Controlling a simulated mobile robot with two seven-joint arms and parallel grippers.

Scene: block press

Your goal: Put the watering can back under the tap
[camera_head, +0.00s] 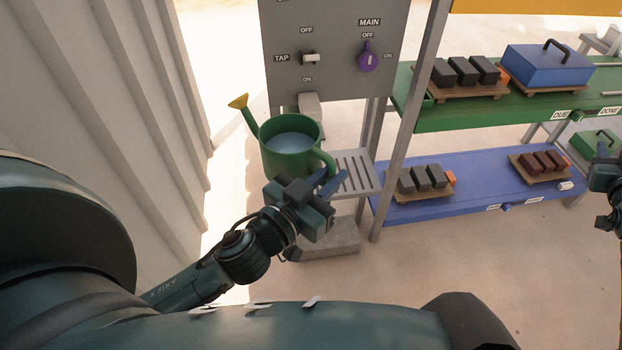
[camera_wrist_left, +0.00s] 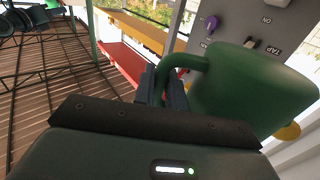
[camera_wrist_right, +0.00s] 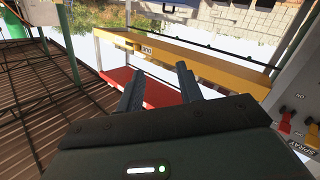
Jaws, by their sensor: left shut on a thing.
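The green watering can (camera_head: 290,160) is upright, with water inside and a yellow spout end (camera_head: 238,101) at its left. It is just in front of the grey tap outlet (camera_head: 311,104) on the panel. The slatted stand (camera_head: 357,170) shows to its right; I cannot tell whether the can touches it. My left gripper (camera_head: 328,184) is shut on the can's handle, which also shows in the left wrist view (camera_wrist_left: 184,62). My right gripper (camera_wrist_right: 158,88) is open and empty, at the right edge of the head view (camera_head: 602,160).
The grey panel (camera_head: 340,30) has a TAP lever (camera_head: 310,58) and a purple MAIN knob (camera_head: 368,58). Green (camera_head: 420,118) and blue (camera_head: 400,212) shelves with blocks on boards stand at the right. A corrugated wall (camera_head: 130,90) is at the left. A concrete block (camera_head: 335,240) lies below.

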